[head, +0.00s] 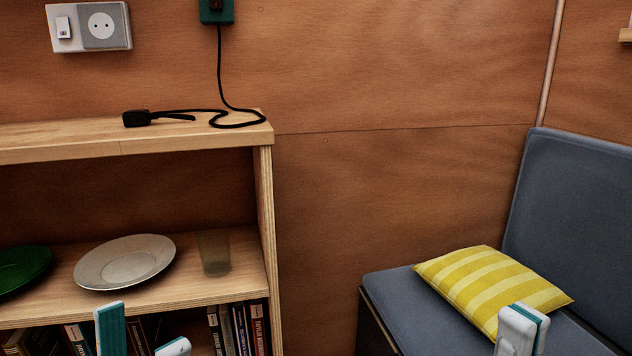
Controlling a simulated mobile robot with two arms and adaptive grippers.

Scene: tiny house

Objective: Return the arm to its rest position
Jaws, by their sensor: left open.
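My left gripper (143,326) shows at the bottom left, in front of the bookshelf. Its two teal and white fingers are apart, with nothing seen between them. My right gripper (521,328) shows at the bottom right, in front of the bench seat and the yellow pillow. Only one white and teal finger end is clear there, so its opening cannot be made out. The rest of both arms is out of view.
A wooden shelf unit (262,200) holds a white plate (125,262), a green plate (22,266), a glass (214,254) and books (238,328). A black cable (221,80) lies on top. A yellow striped pillow (490,283) rests on the grey bench (395,290).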

